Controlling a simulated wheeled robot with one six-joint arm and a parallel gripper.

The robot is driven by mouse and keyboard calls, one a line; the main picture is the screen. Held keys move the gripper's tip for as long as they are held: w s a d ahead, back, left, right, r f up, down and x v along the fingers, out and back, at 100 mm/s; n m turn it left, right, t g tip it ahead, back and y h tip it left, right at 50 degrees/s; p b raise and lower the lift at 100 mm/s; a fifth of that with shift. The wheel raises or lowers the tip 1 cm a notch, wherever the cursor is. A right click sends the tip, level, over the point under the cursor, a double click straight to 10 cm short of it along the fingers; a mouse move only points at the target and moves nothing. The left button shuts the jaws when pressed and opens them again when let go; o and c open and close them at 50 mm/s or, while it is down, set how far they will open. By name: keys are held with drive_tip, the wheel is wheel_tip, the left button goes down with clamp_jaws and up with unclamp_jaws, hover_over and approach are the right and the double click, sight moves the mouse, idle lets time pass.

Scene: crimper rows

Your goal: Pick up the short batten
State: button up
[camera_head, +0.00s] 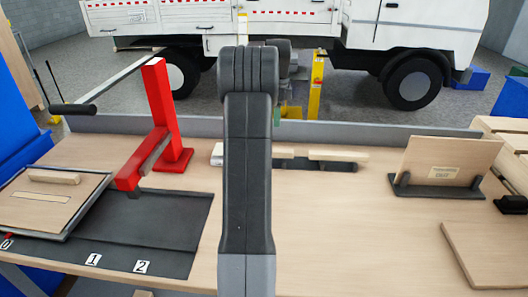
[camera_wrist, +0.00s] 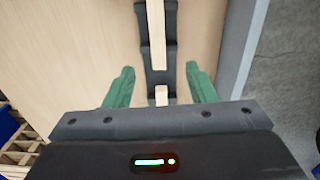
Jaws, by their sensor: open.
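In the wrist view my gripper (camera_wrist: 160,68) is open, with one green finger on each side of a dark rack (camera_wrist: 158,78). A pale batten piece (camera_wrist: 161,95) lies in the rack between the fingers, touched by neither as far as I can see. My gripper's body hides its lower end, so its full length is unclear. Another pale batten (camera_wrist: 157,40) lies in line beyond it and runs up the view. In the head view the rack (camera_head: 335,166) stands at the back of the table, with one batten (camera_head: 338,155) on its right part.
A red lever tool (camera_head: 160,115) stands left of the rack. A board stands in a dark holder (camera_head: 437,191) at right. A framed panel (camera_head: 48,200) and a numbered dark mat (camera_head: 165,230) lie at left.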

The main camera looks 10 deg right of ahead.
wheel_tip(320, 180, down, 8)
drive_tip(key=shift+a+f, duration=0.1)
drive_tip(key=shift+f, duration=0.15)
drive_tip(key=shift+s+a+f, duration=0.1)
drive_tip(key=shift+f, duration=1.25)
drive_tip(key=shift+s+f, duration=0.1)
drive_tip(key=shift+f, duration=1.2)
drive_tip(key=c, duration=1.1)
